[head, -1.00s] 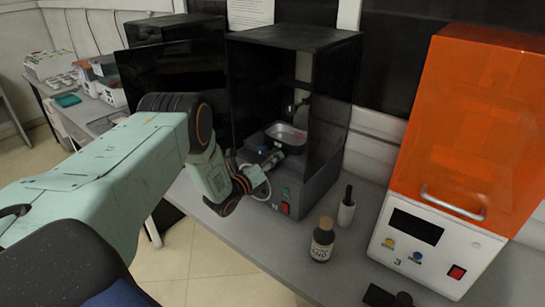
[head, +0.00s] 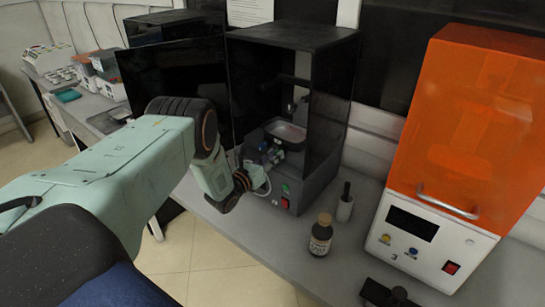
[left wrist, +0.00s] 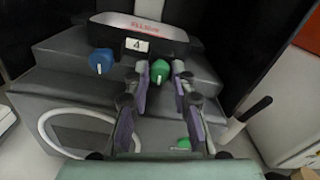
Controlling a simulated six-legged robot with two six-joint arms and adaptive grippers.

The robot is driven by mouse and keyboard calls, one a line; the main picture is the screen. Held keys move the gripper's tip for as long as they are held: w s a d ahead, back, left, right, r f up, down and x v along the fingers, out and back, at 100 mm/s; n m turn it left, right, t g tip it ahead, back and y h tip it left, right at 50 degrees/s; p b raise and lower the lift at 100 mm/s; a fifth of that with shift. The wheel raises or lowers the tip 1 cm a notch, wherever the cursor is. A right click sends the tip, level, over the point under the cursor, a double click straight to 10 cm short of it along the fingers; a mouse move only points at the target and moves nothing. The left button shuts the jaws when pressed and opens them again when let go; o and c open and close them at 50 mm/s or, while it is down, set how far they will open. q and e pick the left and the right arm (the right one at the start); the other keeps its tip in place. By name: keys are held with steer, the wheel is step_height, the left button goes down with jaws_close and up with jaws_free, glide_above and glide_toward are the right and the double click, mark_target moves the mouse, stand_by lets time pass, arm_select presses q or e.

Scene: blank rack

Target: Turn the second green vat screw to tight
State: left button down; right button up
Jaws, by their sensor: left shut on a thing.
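The vat (head: 286,131) sits inside the open black printer (head: 318,150) in the head view. In the left wrist view the vat's front (left wrist: 112,24) carries a label with a 4. A green screw (left wrist: 159,70) stands below the vat's front edge, right of a blue screw (left wrist: 102,61). My left gripper (head: 272,150) reaches in at the printer's front. In the left wrist view its two fingers (left wrist: 161,76) stand either side of the green screw, shut on it. The screw's lower part is hard to make out. My right gripper is not in view.
A brown bottle (head: 321,236) and a white container with a black top (head: 345,203) stand right of the printer. An orange-hooded machine (head: 470,130) stands further right. A dark object (head: 388,294) lies at the lower right. The printer's door (head: 175,80) is open leftward.

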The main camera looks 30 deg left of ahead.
arm_select(q)
steer(key=shift+f, duration=0.15)
steer(key=c, duration=1.1)
jaws_free()
steer(key=shift+c, duration=0.2)
steer(key=s, duration=1.2)
steer(key=shift+a, duration=0.45)
